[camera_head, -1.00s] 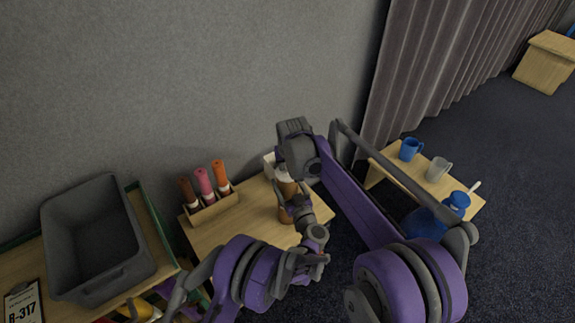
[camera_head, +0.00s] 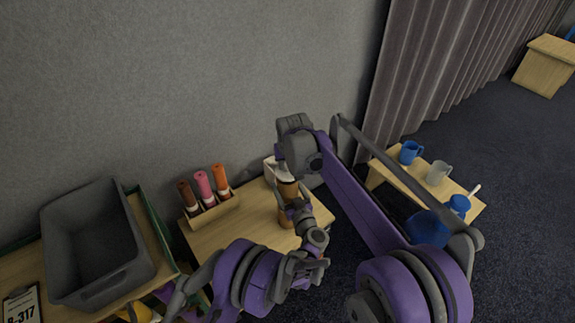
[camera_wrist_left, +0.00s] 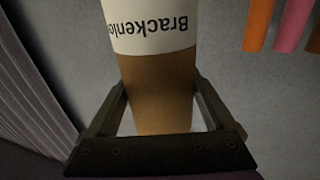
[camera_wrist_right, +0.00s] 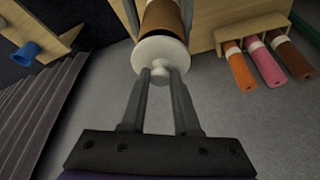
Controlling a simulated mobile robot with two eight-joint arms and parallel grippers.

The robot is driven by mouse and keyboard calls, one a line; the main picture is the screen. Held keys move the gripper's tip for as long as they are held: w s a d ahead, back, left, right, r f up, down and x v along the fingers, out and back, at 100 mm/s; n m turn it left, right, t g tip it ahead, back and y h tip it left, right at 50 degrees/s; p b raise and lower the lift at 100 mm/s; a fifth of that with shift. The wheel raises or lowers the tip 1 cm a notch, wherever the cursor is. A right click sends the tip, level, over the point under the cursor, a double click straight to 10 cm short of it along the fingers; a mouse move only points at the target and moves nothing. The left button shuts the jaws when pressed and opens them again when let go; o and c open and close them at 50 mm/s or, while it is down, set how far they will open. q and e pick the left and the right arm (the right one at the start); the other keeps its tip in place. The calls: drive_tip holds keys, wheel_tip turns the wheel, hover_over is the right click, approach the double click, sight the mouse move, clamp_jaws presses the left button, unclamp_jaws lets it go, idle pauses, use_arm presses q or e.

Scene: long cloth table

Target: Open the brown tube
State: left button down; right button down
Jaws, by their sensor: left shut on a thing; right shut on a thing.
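A brown tube (camera_head: 287,190) stands above the small wooden table, partly hidden by my grippers. In the left wrist view, its lower brown part (camera_wrist_left: 160,90) and a white label with dark lettering show, and my left gripper (camera_wrist_left: 160,105) is shut on its sides. In the right wrist view, a round white cap (camera_wrist_right: 153,50) with a small knob is at the tube's end. My right gripper (camera_wrist_right: 160,76) is shut on the knob from above.
A wooden rack (camera_head: 212,214) holds dark brown, pink and orange tubes left of the held tube. A grey bin (camera_head: 92,245) stands farther left. Mugs (camera_head: 411,153) stand on a low table at right. The grey wall is close behind.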

drive_tip(key=shift+r, duration=2)
use_arm(q)
unclamp_jaws()
